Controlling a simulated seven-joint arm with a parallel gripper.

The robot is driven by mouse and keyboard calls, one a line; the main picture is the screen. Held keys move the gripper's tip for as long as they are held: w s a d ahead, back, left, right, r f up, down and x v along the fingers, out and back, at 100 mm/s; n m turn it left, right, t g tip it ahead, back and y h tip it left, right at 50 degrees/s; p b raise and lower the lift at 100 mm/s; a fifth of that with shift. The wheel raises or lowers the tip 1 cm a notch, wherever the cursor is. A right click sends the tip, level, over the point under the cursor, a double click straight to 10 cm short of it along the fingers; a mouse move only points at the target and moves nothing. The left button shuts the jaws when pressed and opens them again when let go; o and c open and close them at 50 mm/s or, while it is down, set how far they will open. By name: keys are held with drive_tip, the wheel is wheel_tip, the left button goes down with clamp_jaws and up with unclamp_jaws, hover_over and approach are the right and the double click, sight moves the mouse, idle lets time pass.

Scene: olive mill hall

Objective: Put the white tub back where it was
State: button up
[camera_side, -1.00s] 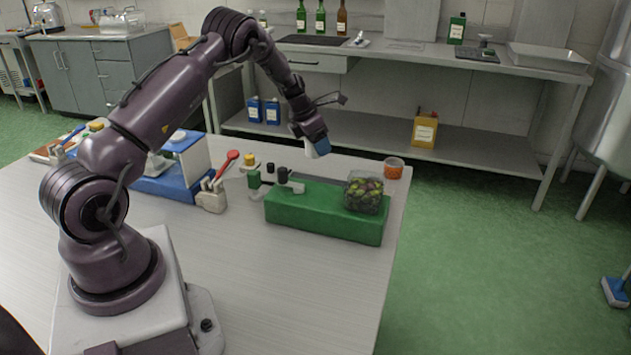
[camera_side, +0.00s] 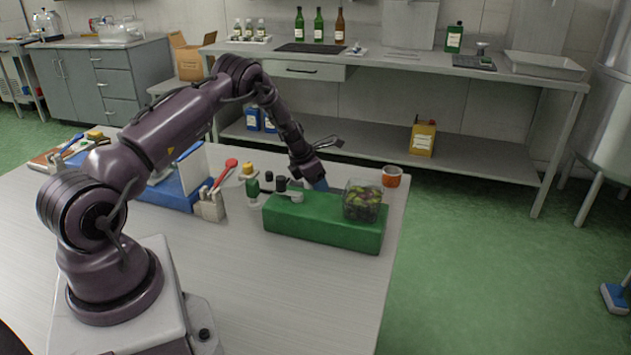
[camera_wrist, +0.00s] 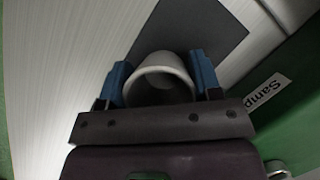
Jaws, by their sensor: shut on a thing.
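The white tub (camera_wrist: 162,62) is between the blue fingers of my gripper (camera_wrist: 160,79) in the wrist view, with both fingers against its sides. A dark grey square patch (camera_wrist: 196,28) lies on the table under and beyond the tub. In the side view my gripper (camera_side: 319,184) is low behind the green block (camera_side: 322,228). The tub is hidden there by the block and the gripper. I cannot tell whether the tub's base touches the patch.
A clear container of olives (camera_side: 362,205) stands on the block's right end. An orange cup (camera_side: 392,177) is behind it, near the table edge. The front of the table is clear.

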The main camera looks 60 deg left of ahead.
drive_tip(key=o, duration=1)
drive_tip(key=shift+f, duration=0.1)
drive_tip(key=v, duration=1.2)
drive_tip(key=s+d+r+m+h, duration=0.1)
drive_tip(key=s+d+r+m, duration=0.1)
drive_tip(key=d+r+m, duration=0.7)
drive_tip(key=s+d+r+m, duration=0.3)
drive_tip(key=d+r+m, duration=0.5)
drive_tip(key=d+r, duration=0.25)
drive_tip(key=s+d+r+m, duration=0.1)
drive_tip(key=s+d+m, duration=0.3)
drive_tip(key=s+m, duration=0.2)
drive_tip(key=s+d+r+m, duration=0.1)
drive_tip(key=s+d+m, duration=0.3)
drive_tip(key=s+m, duration=0.1)
drive_tip(key=s+d+r+m+t+y, duration=0.1)
drive_tip(key=s+d+m, duration=0.3)
drive_tip(key=s+m, duration=0.2)
drive_tip(key=shift+s+d+m, duration=0.3)
drive_tip(key=shift+d+m, duration=0.1)
drive_tip(key=shift+m, duration=0.6)
